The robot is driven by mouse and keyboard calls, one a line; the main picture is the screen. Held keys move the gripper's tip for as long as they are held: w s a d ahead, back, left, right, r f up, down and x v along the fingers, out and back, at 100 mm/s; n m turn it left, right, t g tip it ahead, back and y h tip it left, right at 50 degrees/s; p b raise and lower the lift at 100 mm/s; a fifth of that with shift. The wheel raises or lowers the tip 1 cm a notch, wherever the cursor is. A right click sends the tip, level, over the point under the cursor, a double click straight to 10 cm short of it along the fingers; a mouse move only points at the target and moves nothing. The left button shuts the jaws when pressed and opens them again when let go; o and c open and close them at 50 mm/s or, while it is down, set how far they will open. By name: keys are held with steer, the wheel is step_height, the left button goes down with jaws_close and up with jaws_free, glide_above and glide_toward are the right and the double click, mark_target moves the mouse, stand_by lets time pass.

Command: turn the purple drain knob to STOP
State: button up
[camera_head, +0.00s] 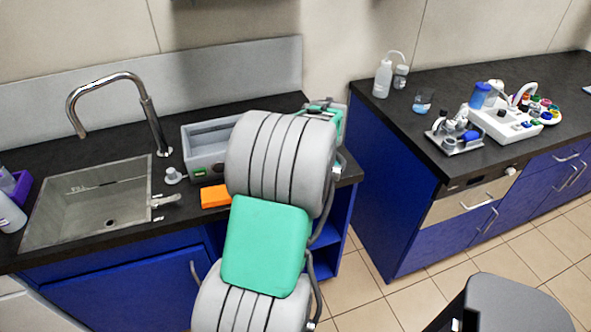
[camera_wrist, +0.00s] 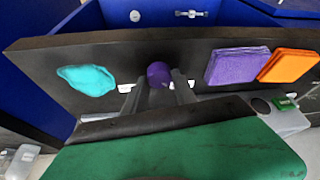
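The purple drain knob (camera_wrist: 158,74) is a round knob in the middle of the wrist view, against the dark counter surface. My gripper (camera_wrist: 157,86) shows there as two grey fingers standing apart. In the picture the knob lies between the fingertips, with a small gap on each side. I cannot tell how far the tips reach around it. White labels (camera_wrist: 190,84) lie beside the knob, partly behind the fingers; I cannot read them. In the head view, my arm hides the knob and the gripper.
A teal cloth (camera_wrist: 87,79) lies left of the knob. A purple stack (camera_wrist: 238,66) and an orange stack (camera_wrist: 289,66) lie to the right. In the head view, a steel sink (camera_head: 90,200) with a tap (camera_head: 150,118) and a grey bath (camera_head: 203,150) are left of my arm.

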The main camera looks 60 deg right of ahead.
steer(key=o, duration=0.4)
steer(key=shift+o, duration=0.2)
steer(key=shift+r, duration=0.1)
steer(key=v, duration=0.7)
steer(key=shift+r, duration=0.35)
steer(key=shift+s, duration=0.1)
